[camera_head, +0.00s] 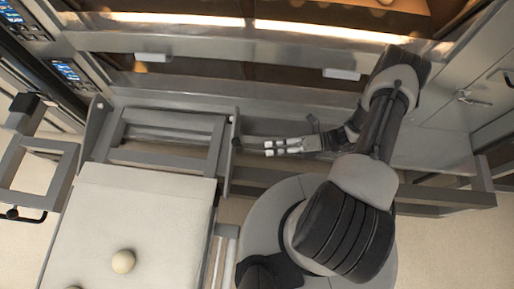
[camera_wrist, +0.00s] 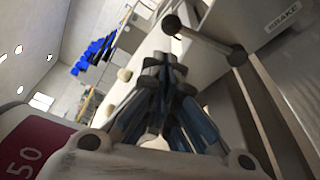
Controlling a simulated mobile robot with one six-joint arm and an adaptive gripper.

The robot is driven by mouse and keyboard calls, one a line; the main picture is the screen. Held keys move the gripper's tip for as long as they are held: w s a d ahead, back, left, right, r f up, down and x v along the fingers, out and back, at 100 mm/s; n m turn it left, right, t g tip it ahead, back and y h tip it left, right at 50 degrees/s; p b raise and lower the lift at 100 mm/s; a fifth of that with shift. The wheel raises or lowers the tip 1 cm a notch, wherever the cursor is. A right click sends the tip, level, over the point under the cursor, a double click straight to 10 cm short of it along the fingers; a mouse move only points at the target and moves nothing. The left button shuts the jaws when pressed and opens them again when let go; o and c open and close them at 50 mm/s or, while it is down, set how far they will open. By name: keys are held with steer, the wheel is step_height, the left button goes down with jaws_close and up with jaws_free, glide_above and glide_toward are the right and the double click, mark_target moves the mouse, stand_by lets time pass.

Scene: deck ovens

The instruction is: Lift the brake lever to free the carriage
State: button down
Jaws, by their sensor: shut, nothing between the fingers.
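The brake lever (camera_wrist: 205,41) shows in the wrist view as a grey bar with a dark ball at its left end and a dark round end at its right. A label reading BRAKE (camera_wrist: 284,18) is on the grey panel beside it. My gripper (camera_wrist: 163,65) is shut and empty, with its fingertips below and left of the lever, apart from it in the picture. In the head view my gripper (camera_head: 268,148) points left towards the carriage (camera_head: 150,200). A small dark knob is just left of the fingertips there; I cannot tell whether it belongs to the lever.
The carriage has a pale belt with dough balls (camera_head: 123,262) on it. The deck ovens (camera_head: 200,66) with white handles run along the back. A grey rail (camera_head: 440,198) lies right of my arm. Another frame (camera_head: 40,165) stands at the far left.

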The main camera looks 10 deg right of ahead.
steer(key=shift+s+d+r, duration=0.1)
steer(key=shift+s+d, duration=0.05)
steer(key=shift+d, duration=0.7)
steer(key=shift+s+d+r, duration=0.1)
steer(key=shift+d, duration=0.7)
